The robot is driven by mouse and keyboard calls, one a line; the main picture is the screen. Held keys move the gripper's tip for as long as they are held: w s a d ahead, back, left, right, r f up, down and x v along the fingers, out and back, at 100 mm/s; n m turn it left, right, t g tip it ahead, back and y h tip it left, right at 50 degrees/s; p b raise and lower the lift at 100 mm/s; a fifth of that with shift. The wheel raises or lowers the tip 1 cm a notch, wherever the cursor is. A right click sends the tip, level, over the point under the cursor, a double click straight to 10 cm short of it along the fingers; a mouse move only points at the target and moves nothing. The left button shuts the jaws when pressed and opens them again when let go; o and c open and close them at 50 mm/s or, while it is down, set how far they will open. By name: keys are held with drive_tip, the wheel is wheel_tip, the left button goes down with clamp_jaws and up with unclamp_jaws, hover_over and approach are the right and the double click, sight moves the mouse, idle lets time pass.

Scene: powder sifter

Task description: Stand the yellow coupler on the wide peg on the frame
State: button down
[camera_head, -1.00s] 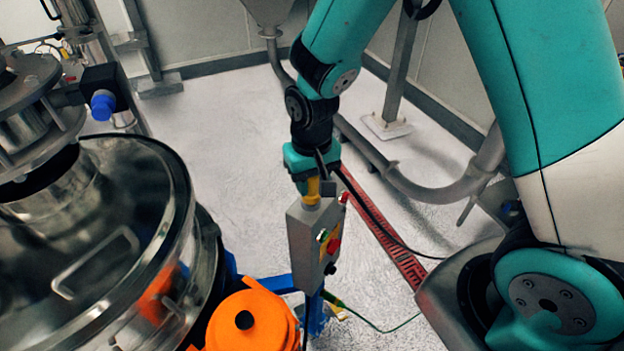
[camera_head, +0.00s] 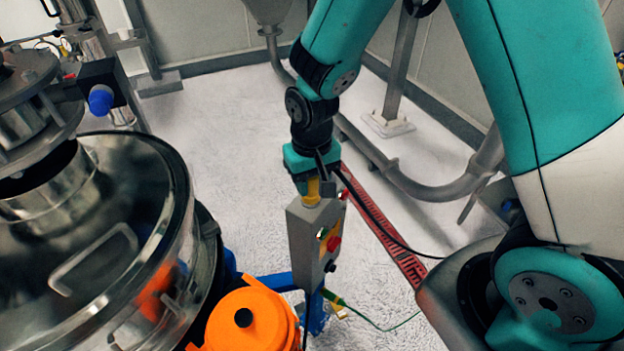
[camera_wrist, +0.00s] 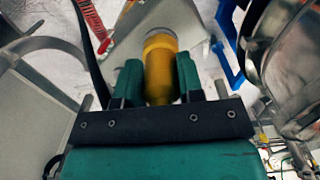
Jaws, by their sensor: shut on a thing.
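The yellow coupler (camera_wrist: 161,72) is a short yellow cylinder between the two green fingers of my gripper (camera_wrist: 158,88) in the wrist view. The fingers are shut on its sides. Its far end has a paler rim and lies over a light grey surface. In the head view, the coupler (camera_head: 313,190) shows as a small yellow piece below my gripper (camera_head: 313,172), at the top of the grey control box. I cannot make out the wide peg, nor whether the coupler touches anything.
The grey control box (camera_head: 305,240) with coloured buttons stands by the blue frame (camera_head: 277,283). An orange part (camera_head: 250,318) and the round sifter (camera_head: 180,215) are to the left. A red slotted strip (camera_head: 385,235) and cables lie right.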

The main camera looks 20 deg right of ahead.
drive_tip(key=shift+f, duration=0.15)
drive_tip(key=c, duration=0.7)
unclamp_jaws()
wheel_tip(320, 180, up, 18)
drive_tip(key=f+b, duration=0.1)
drive_tip(key=b, duration=0.2)
drive_tip(key=s+a+f+n+y+b, duration=0.1)
drive_tip(key=s+n, duration=0.1)
drive_tip(key=s, duration=0.4)
drive_tip(key=s+a+f+n+y+b, duration=0.1)
drive_tip(key=s+a+n, duration=0.1)
drive_tip(key=s, duration=0.4)
drive_tip(key=s+a+f+n+y+b, duration=0.1)
drive_tip(key=s+n+y, duration=0.1)
drive_tip(key=s, duration=0.4)
drive_tip(key=shift+a+n, duration=0.3)
drive_tip(key=shift+n, duration=0.3)
